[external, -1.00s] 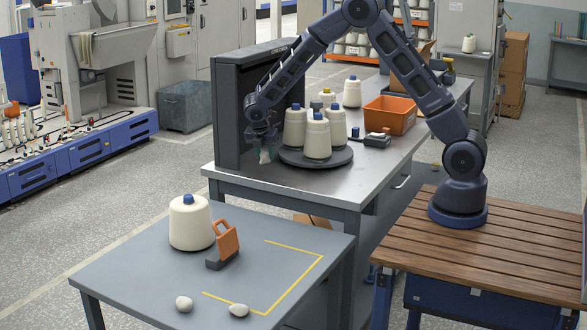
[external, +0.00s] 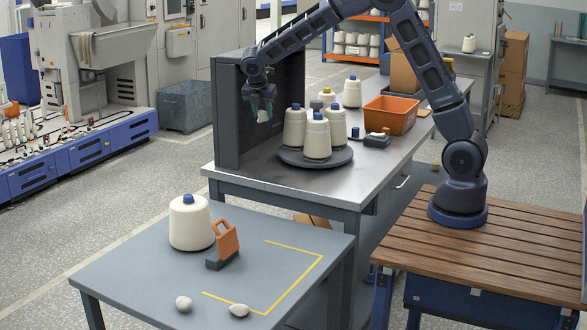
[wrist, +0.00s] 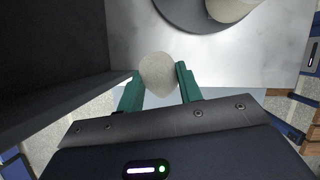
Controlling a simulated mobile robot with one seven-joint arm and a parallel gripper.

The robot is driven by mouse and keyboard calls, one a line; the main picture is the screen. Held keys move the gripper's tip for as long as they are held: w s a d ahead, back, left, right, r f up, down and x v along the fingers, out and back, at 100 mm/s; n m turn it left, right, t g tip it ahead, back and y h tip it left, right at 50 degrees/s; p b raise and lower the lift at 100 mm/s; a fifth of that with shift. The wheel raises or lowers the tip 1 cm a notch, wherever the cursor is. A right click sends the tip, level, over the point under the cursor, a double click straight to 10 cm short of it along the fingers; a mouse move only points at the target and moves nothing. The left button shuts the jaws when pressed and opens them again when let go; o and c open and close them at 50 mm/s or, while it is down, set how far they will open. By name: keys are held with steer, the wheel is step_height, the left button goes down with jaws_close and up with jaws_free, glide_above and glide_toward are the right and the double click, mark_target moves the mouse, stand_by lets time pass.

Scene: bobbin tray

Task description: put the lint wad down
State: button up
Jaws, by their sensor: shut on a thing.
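A pale grey-white lint wad (wrist: 159,75) is between the green fingers of my gripper (wrist: 158,88) in the wrist view. In the external view my gripper (external: 262,112) is shut on the wad (external: 263,116), in front of the dark upright panel and above the steel bench. The wad is held in the air, clear of the bench top. Two other whitish wads lie on the front grey table, one at left (external: 184,304) and one at right (external: 239,310), near a yellow corner line (external: 296,289).
A round dark tray (external: 287,155) with several cream bobbins stands right of my gripper. The dark panel (external: 228,115) is close at left. An orange bin (external: 390,115) is farther back. The front table (external: 155,268) holds a big cone (external: 189,228) and an orange-handled tool (external: 227,242).

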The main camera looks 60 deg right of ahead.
steer(key=w+a+f+n+t, duration=0.1)
steer(key=w+a+n, duration=0.1)
steer(key=a, duration=0.6)
steer(key=w+a+f+n, duration=0.2)
steer(key=a, duration=0.5)
steer(key=n+t+y, duration=0.2)
steer(key=n+y, duration=0.2)
steer(key=n, duration=0.8)
glide_above(170, 278)
steer(key=s, duration=0.2)
step_height(170, 278, down, 8)
steer(key=shift+t, duration=0.3)
steer(key=f, duration=1.9)
steer(key=shift+w+f, duration=0.2)
steer(key=shift+f, duration=0.15)
steer(key=shift+f, duration=0.1)
steer(key=o, duration=0.9)
steer(key=shift+o, duration=0.2)
